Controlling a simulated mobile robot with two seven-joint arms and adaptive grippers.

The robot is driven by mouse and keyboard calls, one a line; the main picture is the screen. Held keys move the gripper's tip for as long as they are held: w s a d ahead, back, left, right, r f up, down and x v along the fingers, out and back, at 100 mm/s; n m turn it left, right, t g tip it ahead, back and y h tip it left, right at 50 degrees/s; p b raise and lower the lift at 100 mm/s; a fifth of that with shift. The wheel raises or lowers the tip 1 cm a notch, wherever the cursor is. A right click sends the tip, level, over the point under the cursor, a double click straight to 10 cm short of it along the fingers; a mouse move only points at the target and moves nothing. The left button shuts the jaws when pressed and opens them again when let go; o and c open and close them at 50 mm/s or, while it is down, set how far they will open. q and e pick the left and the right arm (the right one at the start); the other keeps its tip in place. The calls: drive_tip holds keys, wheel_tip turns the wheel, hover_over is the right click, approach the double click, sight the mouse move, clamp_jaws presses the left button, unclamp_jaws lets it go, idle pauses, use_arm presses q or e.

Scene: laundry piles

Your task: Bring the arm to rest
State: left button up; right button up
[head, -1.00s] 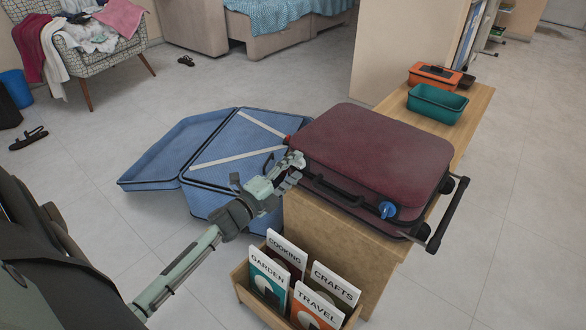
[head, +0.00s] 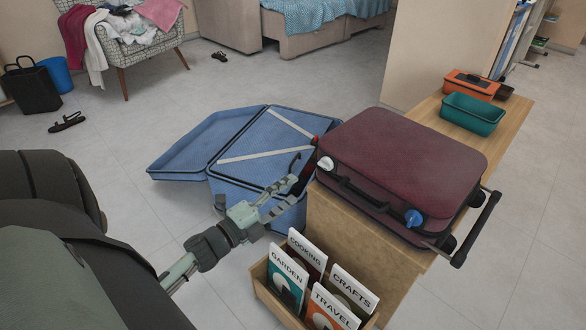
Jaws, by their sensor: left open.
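My left gripper (head: 287,192) is open and empty. Its fingers point up and right, in front of the open blue suitcase (head: 200,143) and left of the closed maroon suitcase (head: 402,160). A gap shows between the fingers and the maroon suitcase. My left arm comes in from the lower left. The maroon suitcase lies flat on a wooden bench (head: 345,235), with a white knob (head: 325,163) at its left corner and a blue knob (head: 413,217) at its front. My right gripper is not in view.
A wooden box (head: 270,289) of several upright books stands close below the gripper. A teal bin (head: 472,113) and an orange box (head: 470,84) sit on the bench's far end. Left are a clothes-covered chair (head: 120,45), black bag (head: 33,88) and sandal (head: 67,121). Floor between is clear.

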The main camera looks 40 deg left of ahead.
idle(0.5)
use_arm(q)
wheel_tip(320, 180, down, 7)
drive_tip(key=s+n+g+y+p, duration=0.3)
drive_tip(key=n+g+y, duration=0.3)
drive_tip(key=n, duration=0.6)
drive_tip(key=s+d+f+n+g+h+p, duration=0.2)
drive_tip(key=s+d+f+n+g, duration=0.3)
drive_tip(key=s+d+g, duration=0.4)
drive_tip(key=s+d+f+h, duration=0.1)
drive_tip(key=s+d, duration=0.1)
drive_tip(key=s, duration=0.1)
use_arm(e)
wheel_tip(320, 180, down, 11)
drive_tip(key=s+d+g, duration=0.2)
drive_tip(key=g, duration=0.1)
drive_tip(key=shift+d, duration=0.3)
